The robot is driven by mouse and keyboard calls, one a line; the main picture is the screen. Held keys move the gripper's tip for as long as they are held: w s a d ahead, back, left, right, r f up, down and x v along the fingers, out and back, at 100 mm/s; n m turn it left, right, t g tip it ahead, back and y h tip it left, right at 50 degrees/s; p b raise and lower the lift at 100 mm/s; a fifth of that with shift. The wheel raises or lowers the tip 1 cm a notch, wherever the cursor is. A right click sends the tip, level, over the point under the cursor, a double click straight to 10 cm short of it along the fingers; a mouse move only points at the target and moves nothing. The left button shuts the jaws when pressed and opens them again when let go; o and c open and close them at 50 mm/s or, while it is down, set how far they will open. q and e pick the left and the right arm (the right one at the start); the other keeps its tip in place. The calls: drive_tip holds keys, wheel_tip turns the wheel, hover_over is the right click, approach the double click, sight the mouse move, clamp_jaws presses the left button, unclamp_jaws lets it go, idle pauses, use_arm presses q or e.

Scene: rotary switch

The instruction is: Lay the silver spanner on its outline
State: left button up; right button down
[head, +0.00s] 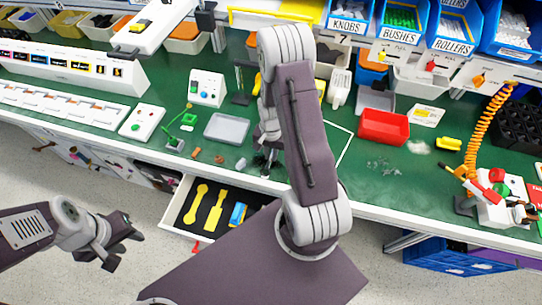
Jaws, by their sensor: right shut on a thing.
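An open drawer (170,214) under the bench has a black lining with a yellow spanner-shaped outline (196,204), a second yellow shape (214,214) and a blue-and-white shape (238,214). My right gripper (267,164) is at the bench's front edge, just behind and right of the drawer, pointing down. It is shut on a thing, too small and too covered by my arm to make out. I cannot pick out the silver spanner for certain anywhere. My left gripper (124,252) is open and empty over the floor, left of the drawer.
The green bench (280,110) carries a grey tray (226,129), a white switch panel (142,122), a box with knobs (207,87) and a red bin (384,127). Small loose parts lie behind the drawer. An orange coiled cord (482,125) hangs at right.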

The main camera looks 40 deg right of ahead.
sight(271, 156)
wheel_tip(271, 156, up, 3)
drive_tip(key=shift+w+r, duration=0.1)
drive_tip(key=s+a+r+b, duration=0.2)
drive_tip(key=s+r+b, duration=0.4)
drive_tip(key=s, duration=0.5)
drive_tip(key=shift+s+r+b, duration=0.3)
drive_tip(key=shift+s+b, duration=0.1)
